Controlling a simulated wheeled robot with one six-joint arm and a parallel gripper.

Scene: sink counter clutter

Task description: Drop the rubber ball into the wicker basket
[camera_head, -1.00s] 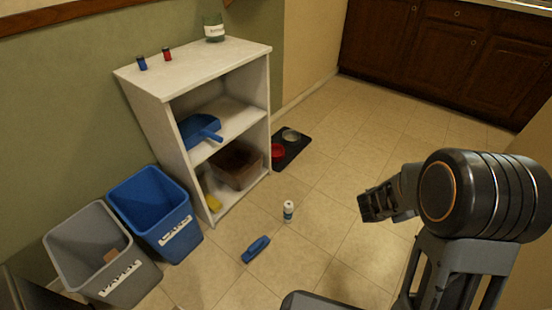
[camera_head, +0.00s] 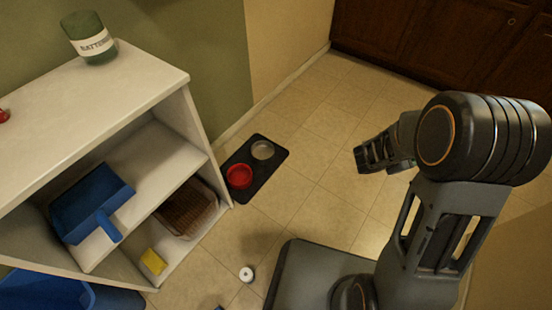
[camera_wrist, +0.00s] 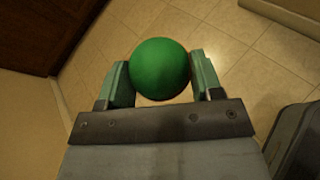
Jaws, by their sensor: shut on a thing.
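In the wrist view a green rubber ball (camera_wrist: 160,68) sits between the two fingers of my gripper (camera_wrist: 160,80), which is shut on it. In the head view my gripper (camera_head: 362,160) is at the right, above the tiled floor, and the ball cannot be made out there. The brown wicker basket (camera_head: 187,208) stands on the lowest level of the white shelf unit at the left, partly under the middle shelf. My gripper is well to the right of the basket and apart from it.
The white shelf (camera_head: 90,110) holds a blue dustpan (camera_head: 90,205), a yellow sponge (camera_head: 152,261) and a green jar (camera_head: 88,38) on top. A black mat (camera_head: 262,183) with a red bowl (camera_head: 239,176) and a metal bowl (camera_head: 263,150) lies beside it. A white-capped bottle (camera_head: 246,274) stands on the floor.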

